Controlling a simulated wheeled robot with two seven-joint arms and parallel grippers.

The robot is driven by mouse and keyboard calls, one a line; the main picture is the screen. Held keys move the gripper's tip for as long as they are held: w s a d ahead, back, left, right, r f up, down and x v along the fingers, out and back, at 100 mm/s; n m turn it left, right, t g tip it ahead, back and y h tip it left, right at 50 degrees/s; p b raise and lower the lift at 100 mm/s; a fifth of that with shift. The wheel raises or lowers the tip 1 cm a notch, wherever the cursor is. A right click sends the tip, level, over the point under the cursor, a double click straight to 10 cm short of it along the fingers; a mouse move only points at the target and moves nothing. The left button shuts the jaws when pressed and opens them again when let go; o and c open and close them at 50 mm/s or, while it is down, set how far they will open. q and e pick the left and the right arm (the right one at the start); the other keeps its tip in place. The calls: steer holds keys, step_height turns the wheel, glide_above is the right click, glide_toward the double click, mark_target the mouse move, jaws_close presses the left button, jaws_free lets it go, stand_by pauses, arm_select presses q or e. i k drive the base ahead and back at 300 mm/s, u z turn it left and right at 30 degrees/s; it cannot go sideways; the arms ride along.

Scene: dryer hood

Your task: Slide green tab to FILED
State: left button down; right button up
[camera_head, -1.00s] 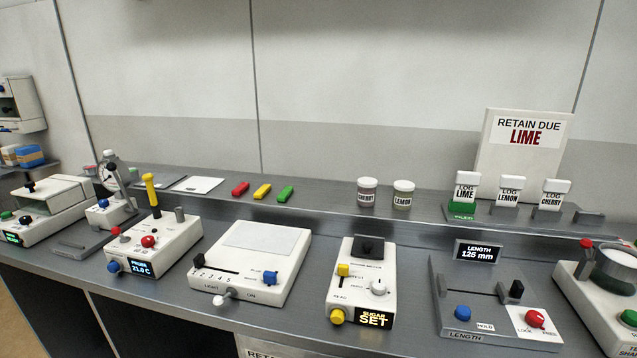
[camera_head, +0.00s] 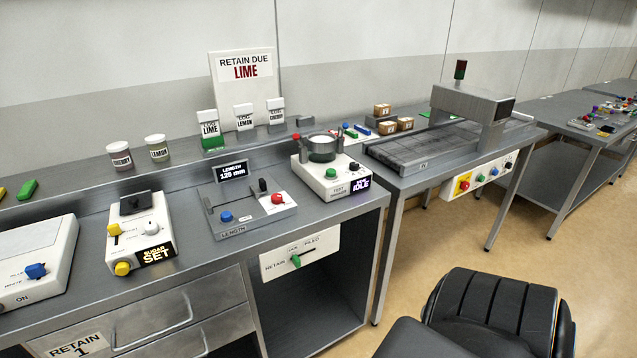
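The green tab (camera_head: 296,261) sits in a slot on a white panel (camera_head: 272,265) on the front of the bench, below the length gauge. The panel reads RETAIN at the left and FILED at the upper right, with a shorter word between that I cannot read surely. The tab stands near the middle of the panel, and the dark slot runs on to its right. Neither of my grippers is in view.
An open shelf space (camera_head: 315,300) lies under the panel, and drawers (camera_head: 165,312) are to its left. A black chair (camera_head: 490,315) stands on the floor at the lower right. A conveyor unit (camera_head: 430,140) stands right of the bench.

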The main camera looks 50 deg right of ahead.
mark_target(296, 261)
steer(key=z, duration=0.3)
steer(key=i, duration=0.4)
steer(key=z, duration=1.35)
